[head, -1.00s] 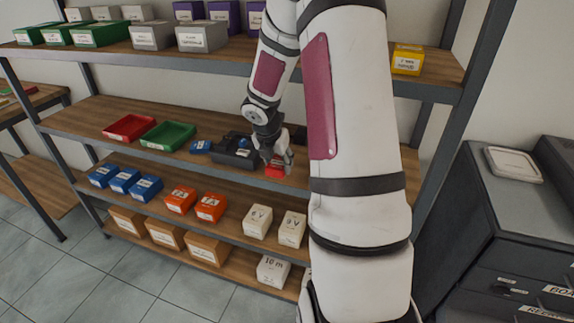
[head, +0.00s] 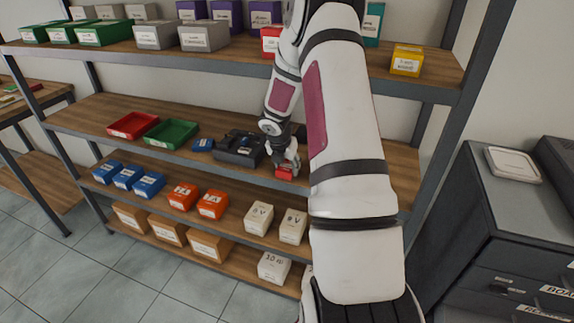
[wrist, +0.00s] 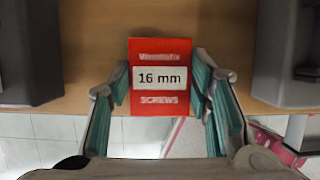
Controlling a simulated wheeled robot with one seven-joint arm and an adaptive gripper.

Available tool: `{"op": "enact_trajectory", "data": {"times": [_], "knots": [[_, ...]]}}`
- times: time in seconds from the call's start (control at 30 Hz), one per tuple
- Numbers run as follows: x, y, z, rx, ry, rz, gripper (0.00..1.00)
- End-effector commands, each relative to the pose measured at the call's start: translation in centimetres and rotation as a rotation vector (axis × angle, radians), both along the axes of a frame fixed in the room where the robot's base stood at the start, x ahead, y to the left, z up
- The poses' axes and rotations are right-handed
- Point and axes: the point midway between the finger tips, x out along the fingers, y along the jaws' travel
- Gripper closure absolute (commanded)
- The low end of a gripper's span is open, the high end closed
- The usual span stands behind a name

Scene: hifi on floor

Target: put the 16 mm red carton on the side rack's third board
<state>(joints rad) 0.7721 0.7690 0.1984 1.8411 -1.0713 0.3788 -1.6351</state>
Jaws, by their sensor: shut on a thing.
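The red carton (wrist: 158,55) shows its "16 mm" and "SCREWS" label in the wrist view. My gripper (wrist: 160,88) is shut on it, with a green-padded finger at each side. In the head view the carton (head: 284,173) is at the front edge of the rack's middle board, under my gripper (head: 286,163). I cannot tell whether it touches the board. A second rack (head: 35,95) stands at the far left edge, partly out of view; which of its boards is the third cannot be told.
A black case (head: 240,147) is just left of my gripper, with a green tray (head: 170,133) and red tray (head: 133,125) farther left. Boxes fill much of the boards above and below. A dark cabinet (head: 500,225) stands at right. Tiled floor is clear at lower left.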

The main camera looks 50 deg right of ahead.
Motion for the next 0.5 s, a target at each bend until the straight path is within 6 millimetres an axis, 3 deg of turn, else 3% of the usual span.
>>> {"op": "enact_trajectory", "data": {"times": [0.33, 0.37, 0.43, 0.5], "knots": [[0.09, 0.02, -0.29, 0.0, -0.001, 0.0, 0.86], [0.07, 0.03, -0.34, 0.0, -0.001, 0.0, 0.52], [0.05, 0.02, -0.28, 0.001, -0.001, -0.001, 0.37], [0.04, 0.02, -0.28, 0.001, -0.001, -0.001, 0.35]]}}
